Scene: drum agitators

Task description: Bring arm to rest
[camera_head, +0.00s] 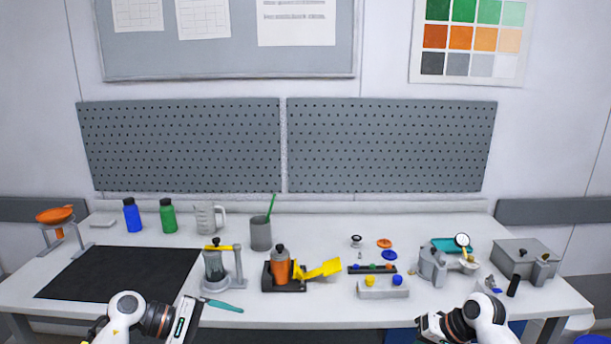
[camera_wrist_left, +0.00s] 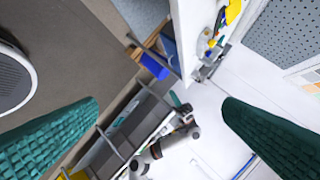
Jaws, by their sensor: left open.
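My left arm (camera_head: 135,315) comes in at the lower left of the head view, in front of the table edge. Its gripper fingers cannot be made out there. In the left wrist view my left gripper (camera_wrist_left: 160,105) has its two green ribbed fingers wide apart with nothing between them. My right arm (camera_head: 485,318) is at the lower right of the head view, in front of the table's front edge. The dark end of my right gripper (camera_head: 432,324) points left, and its fingers cannot be made out.
Pegboards (camera_head: 180,145) stand behind.

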